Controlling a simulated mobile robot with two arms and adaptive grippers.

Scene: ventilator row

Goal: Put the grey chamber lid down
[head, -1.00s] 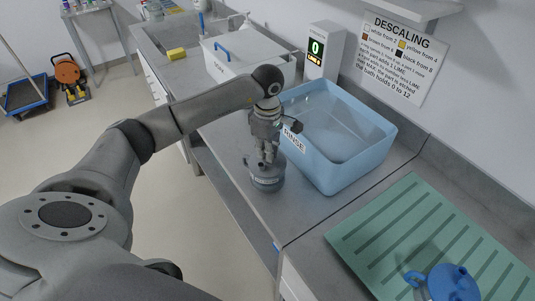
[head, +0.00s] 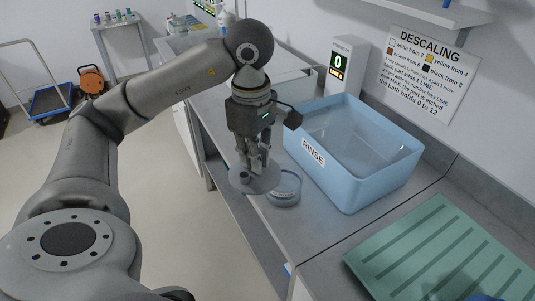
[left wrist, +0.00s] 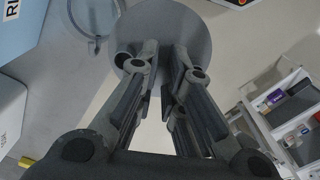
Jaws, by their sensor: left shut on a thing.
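The grey chamber lid (head: 268,181) is a round disc, held in the air by my left gripper (head: 254,165). In the left wrist view the lid (left wrist: 195,28) lies beyond the fingers of the left gripper (left wrist: 160,62), which are shut on its knob, mostly hidden. The open round chamber (head: 286,190) stands on the counter, just right of the lid and partly behind it. Its rim also shows in the left wrist view (left wrist: 90,38). The lid is clear of the chamber, near the counter's front edge. My right gripper is not in view.
The blue RINSE tub (head: 345,185) stands right of the chamber. A green ribbed mat (head: 425,245) lies at the front right, with part of a blue thing (head: 485,298) on it. Bare grey counter (head: 315,222) lies between chamber and mat. A descaling sign (head: 425,70) hangs behind.

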